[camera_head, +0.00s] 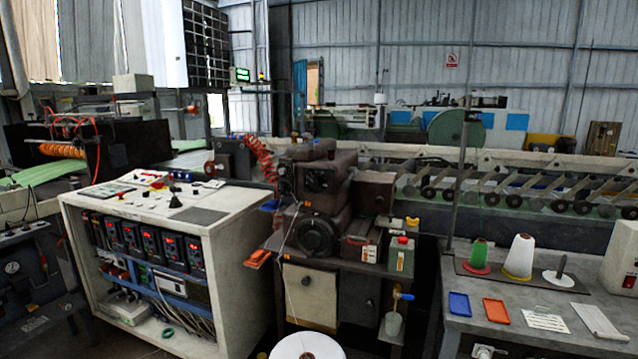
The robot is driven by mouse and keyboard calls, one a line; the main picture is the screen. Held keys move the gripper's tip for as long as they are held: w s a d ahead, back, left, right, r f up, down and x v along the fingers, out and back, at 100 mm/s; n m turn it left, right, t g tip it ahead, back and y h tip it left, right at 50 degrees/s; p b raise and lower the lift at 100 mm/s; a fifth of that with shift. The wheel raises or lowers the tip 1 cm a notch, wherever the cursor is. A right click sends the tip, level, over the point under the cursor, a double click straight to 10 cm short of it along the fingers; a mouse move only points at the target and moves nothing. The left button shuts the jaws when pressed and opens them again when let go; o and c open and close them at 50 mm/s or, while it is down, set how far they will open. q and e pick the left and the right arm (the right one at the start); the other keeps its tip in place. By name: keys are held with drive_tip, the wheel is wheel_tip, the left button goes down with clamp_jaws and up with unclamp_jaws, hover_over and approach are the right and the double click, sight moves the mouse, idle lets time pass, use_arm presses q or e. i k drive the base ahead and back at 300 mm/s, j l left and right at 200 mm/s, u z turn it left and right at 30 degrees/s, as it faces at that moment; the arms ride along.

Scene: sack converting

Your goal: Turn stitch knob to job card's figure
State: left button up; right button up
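A white control console (226,239) stands at the left with buttons, small labels and a red mushroom button (158,185) on its sloping top. A dark pointed knob (175,202) sits near the middle of that top; I cannot tell whether it is the stitch knob or read any scale. Neither of my grippers is in view.
A dark sewing machine head (316,178) stands right of the console. The right bench (459,306) holds a green thread cone (479,255), a white cone (520,257), and blue (459,304) and orange (496,311) trays. A white spool (307,346) is at the front. A roller conveyor runs behind.

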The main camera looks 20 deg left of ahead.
sight(315, 181)
drive_tip(key=i+l+z, duration=0.15)
drive_tip(key=i+l, duration=0.15)
drive_tip(key=i+l+z, duration=0.2)
drive_tip(key=i, duration=0.3)
drive_tip(key=i+l+z, duration=0.15)
drive_tip(key=i, duration=0.25)
drive_tip(key=u, duration=1.8)
drive_tip(key=k, duration=0.05)
